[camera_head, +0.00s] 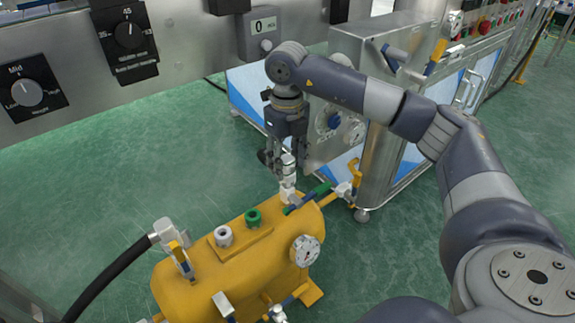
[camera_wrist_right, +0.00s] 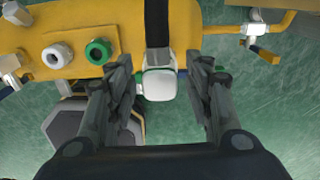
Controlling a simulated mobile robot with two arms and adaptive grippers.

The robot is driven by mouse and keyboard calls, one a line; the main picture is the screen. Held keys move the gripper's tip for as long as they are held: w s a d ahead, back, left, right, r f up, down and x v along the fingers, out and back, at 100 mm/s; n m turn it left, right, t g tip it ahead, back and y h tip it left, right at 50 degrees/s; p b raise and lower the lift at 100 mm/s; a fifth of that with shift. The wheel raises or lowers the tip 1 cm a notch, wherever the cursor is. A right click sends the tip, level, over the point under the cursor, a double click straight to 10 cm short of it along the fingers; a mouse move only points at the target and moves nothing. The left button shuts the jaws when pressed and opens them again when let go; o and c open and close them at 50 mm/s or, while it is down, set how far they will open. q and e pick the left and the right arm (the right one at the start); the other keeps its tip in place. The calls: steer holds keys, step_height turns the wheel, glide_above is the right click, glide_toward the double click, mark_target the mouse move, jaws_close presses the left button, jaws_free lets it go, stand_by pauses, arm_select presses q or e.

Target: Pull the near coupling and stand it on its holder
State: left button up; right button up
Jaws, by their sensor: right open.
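A silver coupling (camera_head: 288,176) stands at the far end of the yellow tank (camera_head: 230,273). In the right wrist view the pale, square-looking coupling end (camera_wrist_right: 158,83) with a green edge lies between the fingers. My right gripper (camera_head: 288,158) points down over this coupling. Its fingers (camera_wrist_right: 160,100) are spread to either side, with visible gaps, so it is open. A grey ring holder (camera_head: 223,236) and a green ring holder (camera_head: 253,217) sit on top of the tank, both empty. Which coupling is called near is not clear. My left gripper is not in view.
Another coupling (camera_head: 164,235) with a black hose (camera_head: 108,272) is at the tank's left end. A pressure gauge (camera_head: 305,250) is on the tank's side. A dark lever with a green part (camera_head: 320,188) lies beside the gripped-over coupling. A steel cabinet (camera_head: 385,150) stands behind my right arm.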

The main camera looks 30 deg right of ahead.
steer(key=shift+p, duration=0.5)
stand_by(0.6)
jaws_close()
